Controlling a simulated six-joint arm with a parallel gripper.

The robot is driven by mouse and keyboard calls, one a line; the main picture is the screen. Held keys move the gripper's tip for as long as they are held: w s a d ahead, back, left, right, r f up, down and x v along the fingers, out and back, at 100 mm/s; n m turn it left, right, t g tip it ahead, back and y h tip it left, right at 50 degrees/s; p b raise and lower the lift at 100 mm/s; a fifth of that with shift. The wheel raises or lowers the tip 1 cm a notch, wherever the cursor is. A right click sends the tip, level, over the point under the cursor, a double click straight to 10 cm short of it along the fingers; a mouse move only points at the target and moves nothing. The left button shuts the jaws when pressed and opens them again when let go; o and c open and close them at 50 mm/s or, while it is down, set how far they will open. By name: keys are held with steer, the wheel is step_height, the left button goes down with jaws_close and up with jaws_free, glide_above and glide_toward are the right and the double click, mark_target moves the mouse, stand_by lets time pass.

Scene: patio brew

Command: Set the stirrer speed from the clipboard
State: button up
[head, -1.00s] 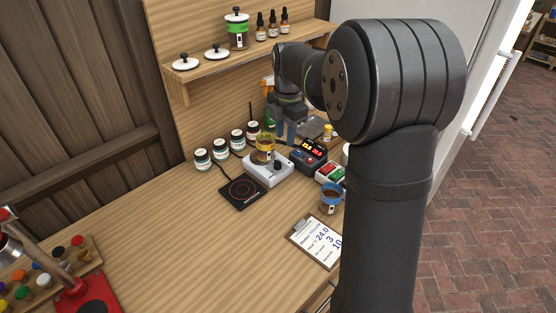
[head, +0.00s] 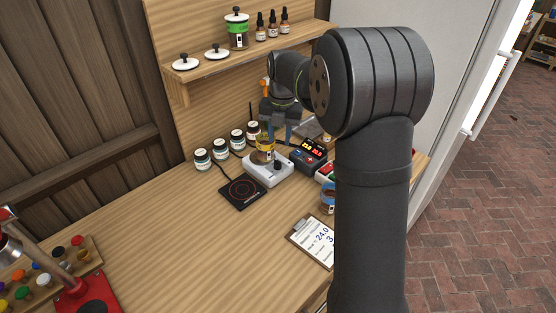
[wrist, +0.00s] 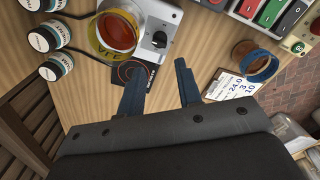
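The white stirrer (head: 268,171) stands on the table with a dark knob (head: 278,165) on its front right. The knob also shows in the wrist view (wrist: 159,40). A jar with a yellow band and amber contents (head: 265,147) stands on the stirrer plate. The clipboard (head: 313,240) lies at the table's front, with handwritten figures including 24.0 and 3; my arm covers its right part. In the wrist view the clipboard (wrist: 236,86) shows 24.0, 3 and 10. My gripper (wrist: 160,75) is open and empty, its blue fingers apart, above the table near the stirrer.
A black hot plate (head: 242,192) lies left of the stirrer. A dark box with red digits (head: 309,155) and a red and green switch box (head: 326,172) stand right of it. Several small jars (head: 220,148) line the back. The table's middle left is clear.

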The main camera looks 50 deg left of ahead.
mark_target(278, 161)
steer(key=f, duration=0.9)
steer(key=shift+s+a+f, duration=0.15)
steer(key=shift+a+f, duration=0.05)
steer(key=shift+f, duration=0.15)
steer(key=shift+c, duration=0.4)
steer(key=c, duration=0.6)
